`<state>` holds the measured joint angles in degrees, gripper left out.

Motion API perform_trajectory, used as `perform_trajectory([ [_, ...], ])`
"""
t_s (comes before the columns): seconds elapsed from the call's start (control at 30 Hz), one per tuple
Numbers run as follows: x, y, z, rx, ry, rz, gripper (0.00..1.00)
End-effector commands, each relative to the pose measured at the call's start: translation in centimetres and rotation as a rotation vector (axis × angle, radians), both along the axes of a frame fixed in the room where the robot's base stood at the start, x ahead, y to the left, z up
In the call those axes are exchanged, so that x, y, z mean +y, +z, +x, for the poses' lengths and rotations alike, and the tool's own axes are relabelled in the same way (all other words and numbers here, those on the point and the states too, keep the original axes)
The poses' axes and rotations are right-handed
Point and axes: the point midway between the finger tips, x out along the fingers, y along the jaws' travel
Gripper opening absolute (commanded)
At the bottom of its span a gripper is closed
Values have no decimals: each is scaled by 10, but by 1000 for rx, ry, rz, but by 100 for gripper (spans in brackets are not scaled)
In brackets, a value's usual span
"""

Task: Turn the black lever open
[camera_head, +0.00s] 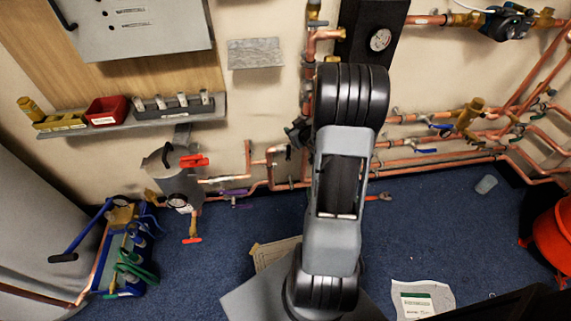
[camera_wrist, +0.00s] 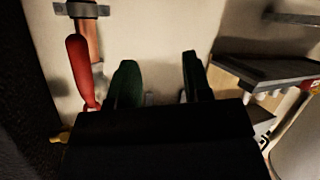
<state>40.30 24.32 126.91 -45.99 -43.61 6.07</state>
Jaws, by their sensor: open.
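My gripper (camera_wrist: 157,75) shows in the wrist view as two dark green fingers standing apart, with only pale wall seen between them. I cannot clearly pick out the black lever in either view. In the wrist view a red lever (camera_wrist: 80,68) lies along a copper pipe, left of the fingers.
Copper pipes (camera_head: 440,152) run along the right wall. A blue tool caddy (camera_head: 128,245) stands at left and an orange bucket (camera_head: 555,237) at right.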

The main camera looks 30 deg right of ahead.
Motion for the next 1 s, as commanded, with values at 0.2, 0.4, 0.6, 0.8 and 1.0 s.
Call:
perform_trajectory([
  [0.2, -26, -119, -31, -223, 129, 138, 45],
  [0.4, -30, -156, -57, -363, 189, 230, 45],
  [0.6, -28, -164, -55, -413, 212, 260, 45],
  [0.8, -23, -165, -21, -414, 215, 260, 45],
  [1.0, -17, -165, 17, -415, 214, 261, 45],
])
